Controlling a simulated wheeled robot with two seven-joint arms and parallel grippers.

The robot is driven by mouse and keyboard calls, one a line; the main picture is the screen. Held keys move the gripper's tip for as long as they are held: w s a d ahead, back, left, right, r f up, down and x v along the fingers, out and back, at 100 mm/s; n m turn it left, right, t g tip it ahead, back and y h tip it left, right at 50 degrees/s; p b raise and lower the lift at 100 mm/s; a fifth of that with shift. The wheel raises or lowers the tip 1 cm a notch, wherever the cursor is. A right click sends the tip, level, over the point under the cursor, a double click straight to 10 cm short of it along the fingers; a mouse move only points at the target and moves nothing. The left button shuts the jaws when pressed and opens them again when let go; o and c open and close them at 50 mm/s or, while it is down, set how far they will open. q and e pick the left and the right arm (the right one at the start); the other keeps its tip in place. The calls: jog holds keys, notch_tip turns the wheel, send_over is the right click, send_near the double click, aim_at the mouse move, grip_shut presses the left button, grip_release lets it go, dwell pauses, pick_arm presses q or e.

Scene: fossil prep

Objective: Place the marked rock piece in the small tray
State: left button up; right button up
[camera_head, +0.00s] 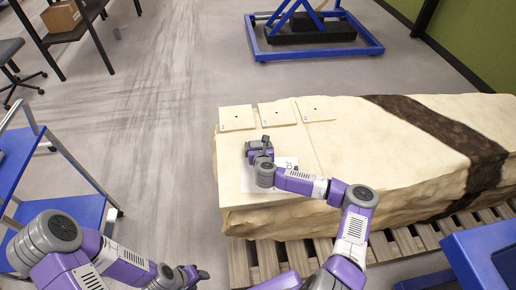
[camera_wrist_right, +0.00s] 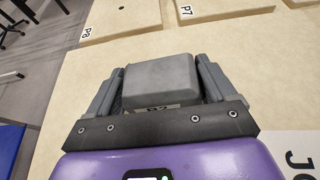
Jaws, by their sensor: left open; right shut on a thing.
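My right gripper (camera_head: 262,148) is over the near-left part of the big pale slab (camera_head: 350,140). In the right wrist view, its fingers (camera_wrist_right: 155,88) are shut on a grey block (camera_wrist_right: 160,82) with rounded edges. A small label, partly hidden, shows at the block's near side; I cannot read it surely. I cannot tell whether the block touches the slab. My left gripper (camera_head: 195,275) is open and low at the bottom of the head view, left of the slab. I cannot pick out a small tray for certain in either view.
Flat pale pieces with dark dots lie along the slab's far-left edge, including P8 (camera_wrist_right: 120,20) and P7 (camera_wrist_right: 225,10). A white lettered sheet (camera_head: 288,162) lies beside my right gripper. Blue carts stand left (camera_head: 75,215) and right (camera_head: 470,255). A wooden pallet (camera_head: 265,262) supports the slab.

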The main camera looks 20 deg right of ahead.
jog(key=shift+r, duration=0.2)
jog(key=shift+f, duration=0.2)
jog(key=o, duration=1.1)
